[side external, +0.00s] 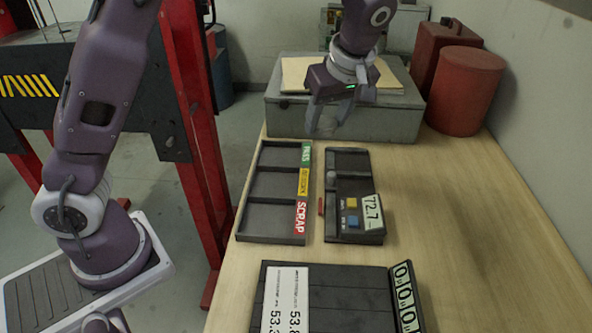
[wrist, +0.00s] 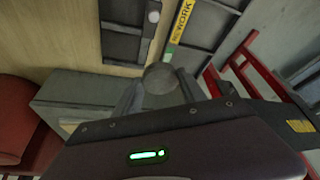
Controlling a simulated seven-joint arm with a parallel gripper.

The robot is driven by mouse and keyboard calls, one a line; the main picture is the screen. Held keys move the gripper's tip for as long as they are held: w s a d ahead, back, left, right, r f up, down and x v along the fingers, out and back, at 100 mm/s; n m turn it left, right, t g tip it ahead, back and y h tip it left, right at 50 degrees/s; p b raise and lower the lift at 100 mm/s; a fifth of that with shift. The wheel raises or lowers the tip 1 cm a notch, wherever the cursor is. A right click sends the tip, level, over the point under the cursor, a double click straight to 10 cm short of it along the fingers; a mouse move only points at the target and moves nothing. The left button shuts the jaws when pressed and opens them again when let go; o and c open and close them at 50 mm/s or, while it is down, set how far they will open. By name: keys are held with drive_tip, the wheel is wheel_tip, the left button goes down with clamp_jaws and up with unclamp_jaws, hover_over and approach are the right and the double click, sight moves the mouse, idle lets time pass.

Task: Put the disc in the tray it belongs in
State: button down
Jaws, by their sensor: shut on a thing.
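A grey disc (wrist: 160,78) sits between my fingertips in the wrist view. My gripper (side external: 321,127) is shut on it, held up near the far end of the bench, in front of the grey case; the disc is not clear in the side view. A dark sorting tray (side external: 243,222) on the bench has three compartments in a row, labelled PASS (side external: 306,155) at the far end, REWORK (side external: 304,182) in the middle and SCRAP (side external: 301,217) nearest. I see no disc in them. REWORK also shows in the wrist view (wrist: 183,20).
A dark gauge unit (side external: 346,160) reading 72.7, with yellow and blue buttons, stands right of the tray. A black slatted unit (side external: 345,300) with a white printed card (side external: 285,300) and a counter display lies nearest. A red drum (side external: 464,90) stands at the back. The bench's right side is clear.

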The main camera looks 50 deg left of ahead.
drive_tip(key=n+g, duration=0.1)
drive_tip(key=n, duration=0.1)
hover_over(275, 185)
drive_tip(key=d, duration=0.2)
drive_tip(key=f, duration=1)
drive_tip(key=shift+s+a+f, duration=0.15)
drive_tip(key=shift+a+f, duration=0.1)
drive_tip(key=shift+f, duration=0.15)
drive_tip(key=shift+f, duration=0.15)
drive_tip(key=c, duration=0.9)
unclamp_jaws()
drive_tip(key=shift+c, duration=0.2)
